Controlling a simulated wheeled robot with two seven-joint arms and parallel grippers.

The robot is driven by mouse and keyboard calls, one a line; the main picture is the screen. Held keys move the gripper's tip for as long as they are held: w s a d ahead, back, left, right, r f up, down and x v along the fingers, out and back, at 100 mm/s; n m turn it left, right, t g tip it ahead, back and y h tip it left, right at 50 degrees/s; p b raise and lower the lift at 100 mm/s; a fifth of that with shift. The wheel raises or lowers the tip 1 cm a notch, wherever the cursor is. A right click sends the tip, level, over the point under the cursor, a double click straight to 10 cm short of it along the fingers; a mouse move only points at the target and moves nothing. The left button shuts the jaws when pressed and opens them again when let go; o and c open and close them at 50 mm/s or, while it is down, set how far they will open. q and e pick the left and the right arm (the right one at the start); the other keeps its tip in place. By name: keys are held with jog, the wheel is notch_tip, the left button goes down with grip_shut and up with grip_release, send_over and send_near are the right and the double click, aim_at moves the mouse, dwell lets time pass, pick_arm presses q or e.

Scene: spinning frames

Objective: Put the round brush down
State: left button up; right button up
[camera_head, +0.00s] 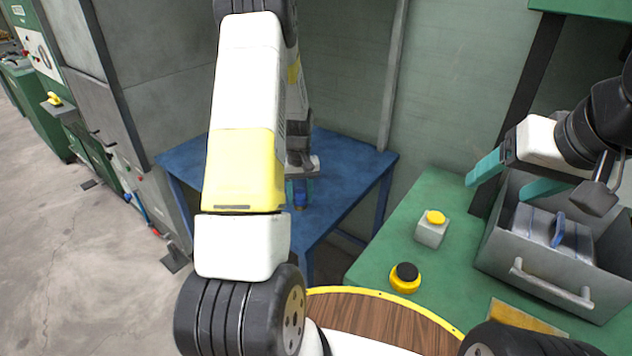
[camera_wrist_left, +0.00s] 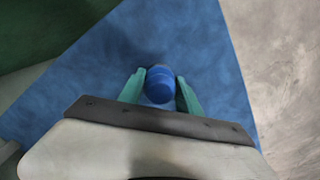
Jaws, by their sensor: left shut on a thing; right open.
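The round brush (camera_head: 300,193) is blue and shows as a small upright shape over the blue table (camera_head: 340,170) in the head view. In the left wrist view the blue brush (camera_wrist_left: 160,84) stands between the two teal fingers of my left gripper (camera_wrist_left: 160,92). My left gripper (camera_head: 301,182) is shut on it. My right gripper (camera_head: 515,180) is open and empty above a grey metal bin (camera_head: 540,285).
The green bench (camera_head: 390,245) carries a grey box with a yellow button (camera_head: 433,230) and a yellow-and-black knob (camera_head: 405,278). A grey item with a blue handle (camera_head: 557,232) lies in the bin. The blue tabletop around the brush looks clear.

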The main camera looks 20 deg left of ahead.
pick_arm(q)
jog(key=shift+f, duration=0.25)
jog(key=o, duration=1.3)
jog(key=shift+f, duration=0.1)
notch_tip(320, 180, up, 12)
jog(key=shift+f, duration=0.1)
notch_tip(320, 180, up, 9)
jog(key=m+t, duration=0.1)
jog(key=t, duration=0.1)
send_over(300, 190)
jog(key=s+d, duration=0.4)
jog(key=s+d+r+m+t, duration=0.1)
jog(key=s+d+r, duration=0.2)
jog(key=s, duration=0.3)
jog(key=s+d+r+m+t+h, duration=0.1)
jog(key=s+d+r+m, duration=0.1)
jog(key=s, duration=0.5)
jog(key=s+d+r+m+t+h, duration=0.1)
jog(key=s+d+r+t, duration=0.1)
jog(key=s+d+r, duration=0.2)
jog(key=s+r, duration=0.2)
jog(key=s, duration=0.1)
jog(key=shift+r+m, duration=0.35)
jog(key=shift+m, duration=0.05)
jog(key=shift+d, duration=0.1)
